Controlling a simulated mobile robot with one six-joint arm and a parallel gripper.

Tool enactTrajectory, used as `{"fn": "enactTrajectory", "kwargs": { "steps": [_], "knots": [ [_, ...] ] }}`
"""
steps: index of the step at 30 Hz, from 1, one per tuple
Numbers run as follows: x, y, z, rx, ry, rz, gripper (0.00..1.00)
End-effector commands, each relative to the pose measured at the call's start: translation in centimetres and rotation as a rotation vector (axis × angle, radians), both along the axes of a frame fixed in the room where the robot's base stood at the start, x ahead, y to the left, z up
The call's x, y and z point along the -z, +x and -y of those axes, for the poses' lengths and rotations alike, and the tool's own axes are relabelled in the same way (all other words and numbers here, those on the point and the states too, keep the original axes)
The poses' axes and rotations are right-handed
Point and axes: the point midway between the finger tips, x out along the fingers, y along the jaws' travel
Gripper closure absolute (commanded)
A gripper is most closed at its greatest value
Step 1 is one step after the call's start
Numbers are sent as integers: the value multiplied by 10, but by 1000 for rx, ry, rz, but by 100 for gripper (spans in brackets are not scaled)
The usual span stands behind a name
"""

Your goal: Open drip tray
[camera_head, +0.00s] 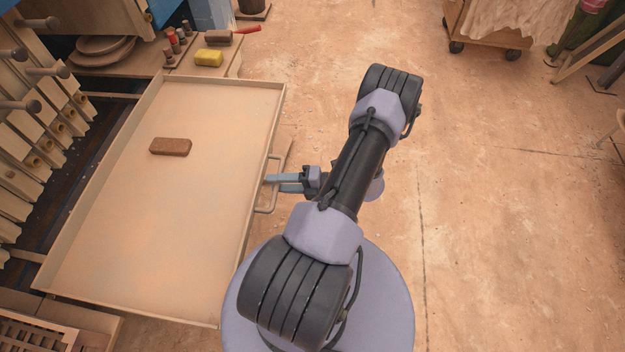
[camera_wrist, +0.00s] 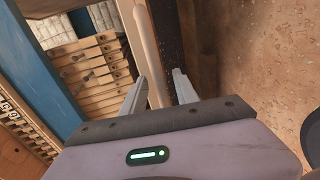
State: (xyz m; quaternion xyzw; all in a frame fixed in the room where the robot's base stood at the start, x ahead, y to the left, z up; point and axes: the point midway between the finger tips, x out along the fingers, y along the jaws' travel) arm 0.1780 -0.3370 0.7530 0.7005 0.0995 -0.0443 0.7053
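The drip tray is a wide, shallow, tan tray (camera_head: 215,255) in the head view, extending out to the right from beside the press plates. A bar handle (camera_head: 274,200) stands out from its right wall. My gripper (camera_head: 268,179) is at this handle, coming from the right. In the wrist view the two fingers of my gripper (camera_wrist: 160,76) are apart, with a pale bar (camera_wrist: 147,40), seemingly the handle, running between them. A dark gap shows between the bar and the right finger. Exact contact at the fingertips cannot be told.
A brown brick-like block (camera_head: 170,147) lies in the tray. Press plates (camera_head: 40,125) line the left side. A bench (camera_head: 225,63) behind the tray holds a yellow sponge (camera_head: 208,58). A wheeled cart (camera_head: 505,30) stands at the far right. The floor on the right is mostly clear.

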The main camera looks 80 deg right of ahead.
Motion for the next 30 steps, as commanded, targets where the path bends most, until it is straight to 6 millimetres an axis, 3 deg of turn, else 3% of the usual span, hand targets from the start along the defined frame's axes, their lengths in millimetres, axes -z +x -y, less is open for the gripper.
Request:
{"fn": "enactTrajectory", "kwargs": {
  "steps": [5,12,16,21,30],
  "knots": [
    [-11,-38,4,7,-2,-1,64],
    [-26,-114,9,6,-1,-2,64],
    [-31,-145,11,4,-1,-1,64],
    [-34,-164,13,2,0,-1,64],
    [-34,-166,13,0,0,0,64]
  ]
}}
